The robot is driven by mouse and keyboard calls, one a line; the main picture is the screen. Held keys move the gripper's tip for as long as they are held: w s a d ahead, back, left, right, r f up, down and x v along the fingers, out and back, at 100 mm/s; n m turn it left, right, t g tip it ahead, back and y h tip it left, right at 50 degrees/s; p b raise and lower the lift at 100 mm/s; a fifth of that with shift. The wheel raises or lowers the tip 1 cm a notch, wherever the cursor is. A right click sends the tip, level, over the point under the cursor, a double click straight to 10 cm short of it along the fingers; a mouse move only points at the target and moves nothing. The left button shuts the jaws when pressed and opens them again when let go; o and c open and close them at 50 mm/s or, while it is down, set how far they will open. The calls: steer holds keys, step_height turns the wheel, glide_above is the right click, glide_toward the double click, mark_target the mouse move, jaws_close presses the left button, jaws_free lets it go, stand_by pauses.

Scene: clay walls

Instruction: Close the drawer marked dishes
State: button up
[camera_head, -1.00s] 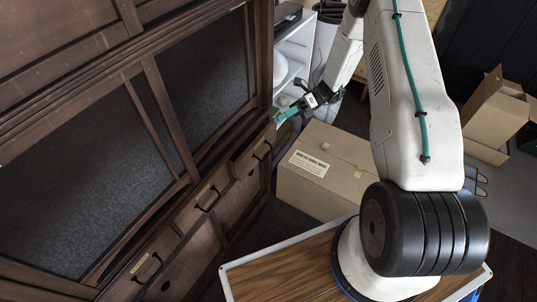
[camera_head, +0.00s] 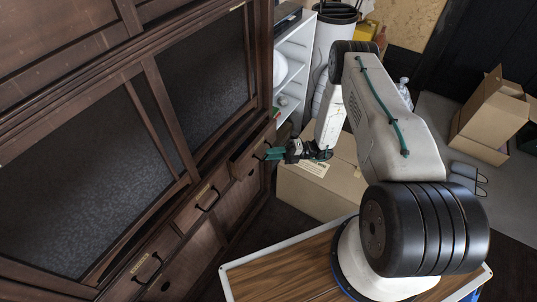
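A dark wood cabinet fills the left side, with a row of drawers below its dark panels. The far drawer (camera_head: 245,160) stands out a little from the cabinet, its top edge showing a gap. The middle drawer (camera_head: 190,212) and the near drawer (camera_head: 133,272) look flush. Each has a dark handle and a small label, too small to read, so I cannot tell which says dishes. My gripper (camera_head: 270,153) has green fingers pointing left at the far drawer's front, close to its handle. I cannot tell whether they touch it, or how far apart they are.
A closed cardboard box (camera_head: 318,188) stands on the floor just behind and below my gripper. White shelves (camera_head: 292,75) and a white bin (camera_head: 333,40) are beyond the cabinet. An open carton (camera_head: 492,118) is at the right. Dark floor is clear between cabinet and box.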

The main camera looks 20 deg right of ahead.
mark_target(262, 149)
steer(key=shift+w+a+r, duration=0.1)
steer(key=shift+a, duration=0.7)
jaws_close()
steer(key=shift+w+a, duration=0.65)
steer(key=shift+w, duration=0.25)
steer(key=shift+w+a, duration=0.65)
steer(key=shift+w, duration=0.25)
jaws_free()
steer(key=shift+a, duration=0.1)
steer(key=s+d+f, duration=0.1)
steer(key=d, duration=0.7)
